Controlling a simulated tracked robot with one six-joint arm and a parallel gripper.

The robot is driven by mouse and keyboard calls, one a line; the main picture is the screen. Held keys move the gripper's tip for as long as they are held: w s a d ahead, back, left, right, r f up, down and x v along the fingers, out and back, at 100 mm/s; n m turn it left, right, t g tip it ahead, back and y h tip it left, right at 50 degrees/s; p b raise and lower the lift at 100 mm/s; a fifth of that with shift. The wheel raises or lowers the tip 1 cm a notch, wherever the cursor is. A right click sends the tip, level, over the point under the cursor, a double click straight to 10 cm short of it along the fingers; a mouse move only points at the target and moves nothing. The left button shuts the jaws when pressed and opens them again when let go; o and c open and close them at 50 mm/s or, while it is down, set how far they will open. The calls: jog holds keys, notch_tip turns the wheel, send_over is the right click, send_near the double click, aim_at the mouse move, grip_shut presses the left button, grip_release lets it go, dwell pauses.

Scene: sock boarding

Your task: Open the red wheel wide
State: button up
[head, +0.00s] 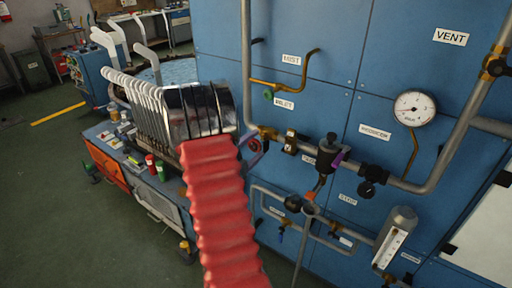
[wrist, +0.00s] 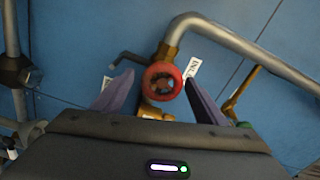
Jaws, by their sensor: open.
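The red wheel (wrist: 162,81) is a small round handwheel on a brass valve, in the middle of the wrist view. My gripper (wrist: 160,78) is open, with one purple-grey finger on each side of the wheel. The right fingertip looks close to the rim and the left one stands a little apart; I cannot tell whether either touches. In the head view the red wheel (head: 254,146) shows only in part, just right of the red ribbed sleeve of my arm, which hides much of that area.
Grey pipes (head: 448,150) run over the blue panel (head: 345,65) around the valve. A gauge (head: 414,108) and a green knob (head: 268,95) are on the panel. A cluttered workbench (head: 105,135) stands at the left. Open floor (head: 45,205) lies further left.

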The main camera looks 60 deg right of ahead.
jog(key=w+a, duration=0.2)
jog(key=a, duration=1.1)
jog(key=shift+a, duration=0.25)
jog(key=shift+f, duration=0.1)
